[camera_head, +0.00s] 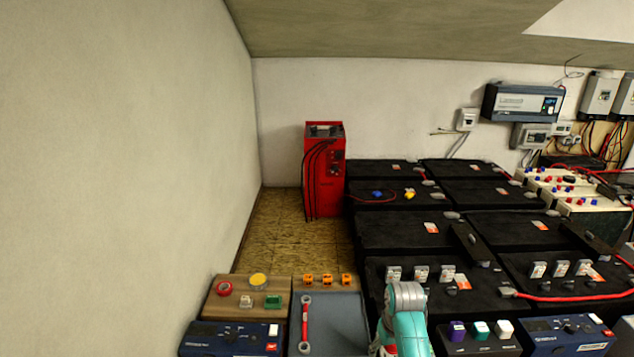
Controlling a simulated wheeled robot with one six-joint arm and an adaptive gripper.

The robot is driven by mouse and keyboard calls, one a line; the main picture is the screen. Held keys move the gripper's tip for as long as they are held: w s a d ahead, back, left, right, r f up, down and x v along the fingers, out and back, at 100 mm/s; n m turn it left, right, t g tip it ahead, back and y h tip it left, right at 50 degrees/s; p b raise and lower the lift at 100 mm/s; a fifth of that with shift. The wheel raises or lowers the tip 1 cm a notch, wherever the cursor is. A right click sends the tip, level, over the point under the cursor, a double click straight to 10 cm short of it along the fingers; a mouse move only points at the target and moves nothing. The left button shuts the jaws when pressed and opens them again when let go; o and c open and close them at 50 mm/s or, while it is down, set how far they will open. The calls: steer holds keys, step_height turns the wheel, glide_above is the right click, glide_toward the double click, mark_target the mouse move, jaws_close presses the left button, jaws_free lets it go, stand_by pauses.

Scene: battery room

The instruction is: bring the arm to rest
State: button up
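Part of my arm (404,317) shows at the bottom centre, a teal link with a grey rounded joint on top. It stands in front of the black battery blocks and to the right of a grey-blue tray (345,320). My gripper is not in this view, so I cannot see its fingers or whether it holds anything.
A wrench with a red handle (305,322) lies on the tray. Black batteries (400,231) fill the right. A red charger (324,170) stands by the back wall. Bare floor (290,235) lies before it.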

steer(key=s+f+m+t, duration=0.1)
steer(key=s+f+t, duration=0.2)
steer(key=s+f, duration=0.55)
steer(key=s+f+t, duration=0.2)
steer(key=s+f, duration=0.4)
steer(key=s, duration=0.5)
steer(key=s+r+t, duration=0.3)
steer(key=s+r, duration=0.2)
steer(key=s, duration=0.6)
steer(key=s+r+t, duration=0.2)
steer(key=s+r, duration=0.4)
steer(key=s, duration=0.6)
steer(key=s+r+t, duration=0.2)
steer(key=s+r, duration=0.2)
steer(key=r, duration=0.4)
steer(key=s+r+m+t, duration=0.1)
steer(key=s+r, duration=0.4)
steer(key=r, duration=0.3)
steer(key=shift+r+t, duration=0.2)
steer(key=shift+t, duration=0.2)
steer(key=shift+s+a, duration=0.1)
